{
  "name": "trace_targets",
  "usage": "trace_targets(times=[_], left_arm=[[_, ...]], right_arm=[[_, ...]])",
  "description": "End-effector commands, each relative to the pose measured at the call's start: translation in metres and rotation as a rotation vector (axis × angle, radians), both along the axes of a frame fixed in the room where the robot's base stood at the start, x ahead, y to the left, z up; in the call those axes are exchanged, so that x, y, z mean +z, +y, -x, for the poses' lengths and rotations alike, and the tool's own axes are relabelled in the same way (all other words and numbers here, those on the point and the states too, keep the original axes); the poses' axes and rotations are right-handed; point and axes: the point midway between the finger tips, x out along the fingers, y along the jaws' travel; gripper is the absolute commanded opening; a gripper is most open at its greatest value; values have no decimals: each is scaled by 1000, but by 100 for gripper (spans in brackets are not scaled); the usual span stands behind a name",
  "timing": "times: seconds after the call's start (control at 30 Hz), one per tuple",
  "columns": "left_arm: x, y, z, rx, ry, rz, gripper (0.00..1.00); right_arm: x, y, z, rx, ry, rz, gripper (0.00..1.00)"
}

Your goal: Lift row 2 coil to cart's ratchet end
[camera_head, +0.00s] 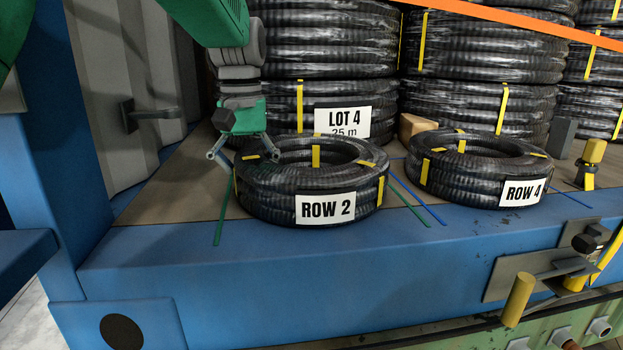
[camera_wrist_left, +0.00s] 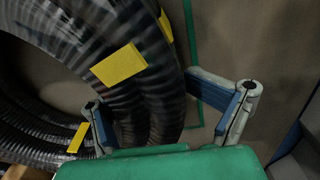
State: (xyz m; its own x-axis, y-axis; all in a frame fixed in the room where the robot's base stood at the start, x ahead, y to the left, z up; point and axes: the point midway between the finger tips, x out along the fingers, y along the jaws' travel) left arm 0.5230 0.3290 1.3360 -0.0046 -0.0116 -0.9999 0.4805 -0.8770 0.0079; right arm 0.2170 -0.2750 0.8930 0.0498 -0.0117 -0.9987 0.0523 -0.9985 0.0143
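The row 2 coil (camera_head: 275,198) is a black ribbed hose ring with yellow bands and a white "ROW 2" label. It lies flat near the front edge of the blue-edged deck. My left gripper (camera_head: 244,155) points down at the coil's left side, fingers spread. In the left wrist view its open fingers (camera_wrist_left: 170,118) are wide apart. My right gripper is not in view. No cart is clearly identifiable.
The row 4 coil (camera_head: 475,180) lies to the right, beyond blue and green floor lines. Tall coil stacks (camera_head: 345,60) stand behind, one labelled "LOT 4", with an orange strap (camera_head: 510,20) across. A grey corrugated wall (camera_head: 120,80) is at left. Yellow-handled hardware (camera_head: 518,300) is at front right.

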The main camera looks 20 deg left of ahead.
Motion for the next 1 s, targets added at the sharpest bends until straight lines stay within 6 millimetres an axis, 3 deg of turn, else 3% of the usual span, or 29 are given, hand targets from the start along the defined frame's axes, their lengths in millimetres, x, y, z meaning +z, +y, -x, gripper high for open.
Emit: trace_targets(times=[0.27, 1.0], left_arm=[[3, -7, 5, -1, -5, -8, 64], [3, 5, 9, -1, -4, -5, 64]], right_arm=[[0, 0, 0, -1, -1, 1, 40], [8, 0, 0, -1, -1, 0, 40]])
